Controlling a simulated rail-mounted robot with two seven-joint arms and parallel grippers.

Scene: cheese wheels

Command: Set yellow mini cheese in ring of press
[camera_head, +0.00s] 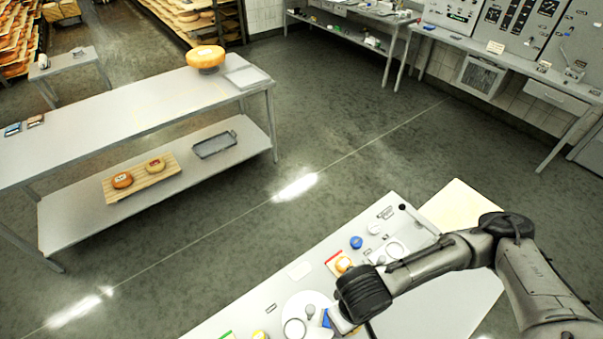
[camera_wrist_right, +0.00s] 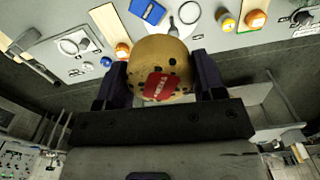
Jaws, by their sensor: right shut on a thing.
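My right gripper (camera_head: 362,296) is over the front worktable, its wrist hiding the held piece in the head view. In the right wrist view it is shut on a round yellow mini cheese (camera_wrist_right: 150,52) with dark spots and a red label. The cheese sits between the two fingers, above the table. A ring (camera_head: 294,328) on a white round plate lies left of the gripper in the head view; it also shows in the right wrist view (camera_wrist_right: 190,12). A second ring (camera_head: 396,249) lies farther up the table. I cannot tell which belongs to the press. My left gripper is not in view.
A small orange cheese (camera_head: 344,264) and a blue knob (camera_head: 356,242) lie near my right gripper. A grey two-tier table (camera_head: 150,105) with a large cheese wheel (camera_head: 206,57) stands across open floor.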

